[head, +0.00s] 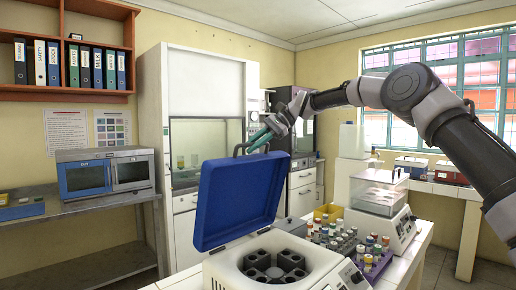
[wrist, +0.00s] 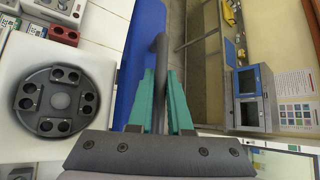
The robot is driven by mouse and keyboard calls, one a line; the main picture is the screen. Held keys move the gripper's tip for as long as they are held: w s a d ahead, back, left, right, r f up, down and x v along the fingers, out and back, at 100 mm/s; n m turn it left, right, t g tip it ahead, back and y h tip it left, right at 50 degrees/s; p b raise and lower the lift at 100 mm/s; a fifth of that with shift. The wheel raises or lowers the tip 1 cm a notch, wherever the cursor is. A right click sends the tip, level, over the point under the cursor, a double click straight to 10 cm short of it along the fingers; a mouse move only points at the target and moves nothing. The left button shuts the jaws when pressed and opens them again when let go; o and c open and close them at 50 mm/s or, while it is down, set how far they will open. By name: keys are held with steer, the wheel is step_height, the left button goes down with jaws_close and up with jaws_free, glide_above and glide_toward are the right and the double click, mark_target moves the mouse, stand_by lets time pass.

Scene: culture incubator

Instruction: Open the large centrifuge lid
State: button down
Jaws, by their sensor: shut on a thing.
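The large centrifuge (head: 265,268) is a white machine at the front of the bench, its round dark rotor with several holes exposed. Its blue lid (head: 237,196) stands raised and tilted up behind the bowl. A dark handle (head: 240,149) sticks out at the lid's top edge. My gripper (head: 258,138) has teal fingers and is shut on the handle. In the wrist view my gripper (wrist: 162,95) has a finger on each side of the dark handle (wrist: 161,55). The blue lid (wrist: 141,45) shows edge-on there, with the rotor (wrist: 57,100) to the left.
Racks of capped tubes (head: 340,238) stand right of the centrifuge. A smaller machine with a clear cover (head: 378,192) is behind them. A fume hood (head: 200,130) stands behind the lid. A blue-fronted microwave-like device (head: 106,172) sits on the left shelf.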

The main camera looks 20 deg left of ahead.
steer(key=shift+w, duration=0.1)
stand_by(0.3)
steer(key=c, duration=0.8)
jaws_free()
steer(key=shift+c, duration=0.2)
steer(key=v, duration=1)
steer(key=shift+w+d+r, duration=0.15)
steer(key=shift+d+r, duration=0.05)
steer(key=shift+d, duration=0.1)
